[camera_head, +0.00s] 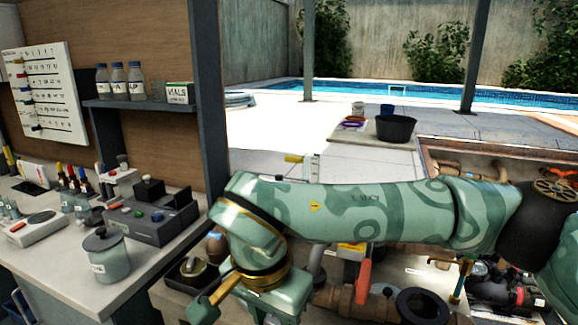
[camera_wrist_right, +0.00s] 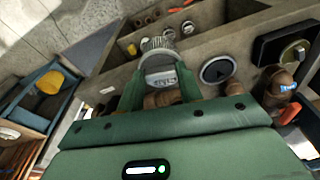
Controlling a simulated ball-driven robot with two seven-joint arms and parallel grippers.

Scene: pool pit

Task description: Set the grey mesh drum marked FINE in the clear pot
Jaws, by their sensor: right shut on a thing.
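My right gripper (camera_wrist_right: 161,86) is shut on a grey mesh drum (camera_wrist_right: 159,46) in the right wrist view. The drum's ribbed mesh end points away from the hand, and a pale label with dark lettering, too small to read surely, shows between the fingers. In the head view my right arm crosses from the right and its hand hangs at the lower edge; the fingertips and drum are hidden there. I cannot pick out the clear pot with certainty in either view. My left gripper is not in view.
A bench on the left holds a lidded jar (camera_head: 107,258) and a dark control box (camera_head: 150,215). Pipework with a red handle (camera_head: 363,283) and a black ring (camera_head: 420,306) fills the pit below my arm.

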